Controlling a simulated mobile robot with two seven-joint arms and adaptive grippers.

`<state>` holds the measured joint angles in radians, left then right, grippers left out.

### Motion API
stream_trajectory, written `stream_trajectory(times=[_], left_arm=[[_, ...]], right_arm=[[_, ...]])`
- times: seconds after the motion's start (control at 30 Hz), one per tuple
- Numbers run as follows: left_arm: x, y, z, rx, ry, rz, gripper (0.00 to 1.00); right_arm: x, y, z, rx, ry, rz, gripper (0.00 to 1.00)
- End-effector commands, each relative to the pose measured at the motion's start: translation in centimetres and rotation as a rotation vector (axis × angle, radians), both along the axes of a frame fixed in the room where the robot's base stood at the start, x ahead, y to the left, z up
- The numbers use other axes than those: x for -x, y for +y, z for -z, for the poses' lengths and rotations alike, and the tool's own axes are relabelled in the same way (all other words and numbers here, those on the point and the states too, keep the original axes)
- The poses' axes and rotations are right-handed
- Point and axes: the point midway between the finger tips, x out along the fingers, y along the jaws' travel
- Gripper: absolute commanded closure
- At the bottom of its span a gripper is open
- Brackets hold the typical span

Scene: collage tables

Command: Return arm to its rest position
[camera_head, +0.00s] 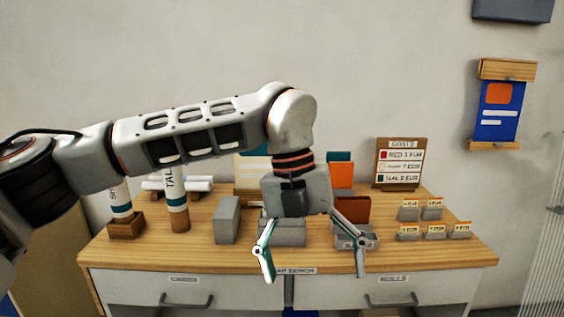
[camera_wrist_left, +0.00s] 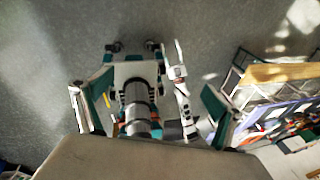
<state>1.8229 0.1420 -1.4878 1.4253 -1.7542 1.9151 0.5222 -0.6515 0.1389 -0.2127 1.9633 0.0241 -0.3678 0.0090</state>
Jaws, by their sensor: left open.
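My left arm comes in from the left in the head view and reaches across, in front of the wooden table (camera_head: 200,258). My left gripper (camera_head: 312,275) hangs from its end with the fingers spread wide and nothing between them. It shows in front of the table's front edge and drawers. In the left wrist view the two fingers (camera_wrist_left: 150,120) stand apart, with the grey floor and parts of my own body below. My right gripper is not clearly seen in either view.
On the table stand a grey block (camera_head: 227,220), rolled tubes (camera_head: 176,205), a price board (camera_head: 401,163) and small tag holders (camera_head: 408,231). A blue wall panel (camera_head: 501,105) hangs at right. A rack with items (camera_wrist_left: 275,105) stands right in the wrist view.

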Motion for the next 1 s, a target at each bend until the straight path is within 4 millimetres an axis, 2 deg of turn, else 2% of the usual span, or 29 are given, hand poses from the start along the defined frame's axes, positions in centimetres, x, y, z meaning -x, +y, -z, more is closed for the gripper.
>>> stream_trajectory(times=[0.1, 0.27, 0.4, 0.53, 0.67, 0.77, 0.9, 1.0], left_arm=[[2.6, -2.8, 1.9, 0.132, 0.095, 0.079, 0.06], [6.7, -7.1, 3.3, 0.391, 0.248, 0.17, 0.06], [9.9, -10.6, 2.5, 0.669, 0.383, 0.195, 0.06], [11.4, -12.7, 0.7, 0.929, 0.493, 0.156, 0.06], [11.1, -13.6, -1.4, 1.18, 0.583, 0.058, 0.06], [9.6, -13.4, -2.7, 1.36, 0.636, -0.058, 0.06], [6.2, -11.9, -3.3, 1.581, 0.689, -0.275, 0.06], [3.2, -10.0, -2.4, 1.71, 0.711, -0.465, 0.06]], right_arm=[[-0.7, 0.0, -0.4, 0.0, -0.014, 0.001, 0.6], [-0.5, 0.0, -0.4, 0.0, -0.011, 0.0, 0.6], [-0.1, -0.1, -0.1, 0.001, -0.002, 0.0, 0.6], [-0.1, -0.1, 0.0, 0.001, 0.0, 0.0, 0.6], [0.0, -0.1, 0.1, 0.001, 0.001, 0.0, 0.6], [0.0, -0.1, 0.1, 0.001, 0.002, 0.0, 0.6], [0.0, -0.1, 0.1, 0.002, 0.001, -0.001, 0.6], [0.0, 0.0, 0.1, 0.002, 0.001, -0.001, 0.6]])
